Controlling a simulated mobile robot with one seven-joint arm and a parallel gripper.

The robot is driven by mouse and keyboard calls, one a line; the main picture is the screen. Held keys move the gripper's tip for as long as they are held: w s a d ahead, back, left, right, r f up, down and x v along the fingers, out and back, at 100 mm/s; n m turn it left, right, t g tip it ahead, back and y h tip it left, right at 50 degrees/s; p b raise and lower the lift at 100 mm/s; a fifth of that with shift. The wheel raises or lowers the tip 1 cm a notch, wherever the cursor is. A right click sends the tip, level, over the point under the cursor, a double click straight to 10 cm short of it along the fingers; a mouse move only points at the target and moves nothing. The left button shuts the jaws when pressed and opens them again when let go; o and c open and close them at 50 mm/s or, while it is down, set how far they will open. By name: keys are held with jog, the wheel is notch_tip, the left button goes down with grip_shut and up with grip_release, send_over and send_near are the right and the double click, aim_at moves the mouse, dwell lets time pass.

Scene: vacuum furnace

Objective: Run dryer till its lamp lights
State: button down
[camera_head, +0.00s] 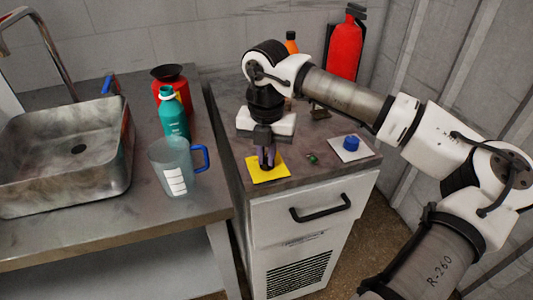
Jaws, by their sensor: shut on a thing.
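My gripper (266,150) points down over the right-hand counter and is shut on a small dark purple thing (266,157). That thing stands at or just above a yellow square pad (268,172); I cannot tell whether it touches. A blue round knob or cap (351,143) sits on a white square plate (340,154) to the right. A small green thing (313,159) lies between the two squares. I cannot tell which of these belongs to the dryer, and no lit lamp is clearly visible.
A cabinet (300,232) with a black handle and a vent grille stands under this counter. On the left counter are a sink (60,160), a clear jug (172,165) with a blue handle, a teal bottle (173,118) and a red container (172,88). A red extinguisher (345,45) stands behind.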

aim_at(266, 160)
jog(key=c, duration=1.5)
grip_release()
notch_tip(266, 160, up, 14)
jog(key=shift+b, duration=0.45)
jog(key=shift+s+f, duration=0.1)
jog(key=shift+f, duration=0.05)
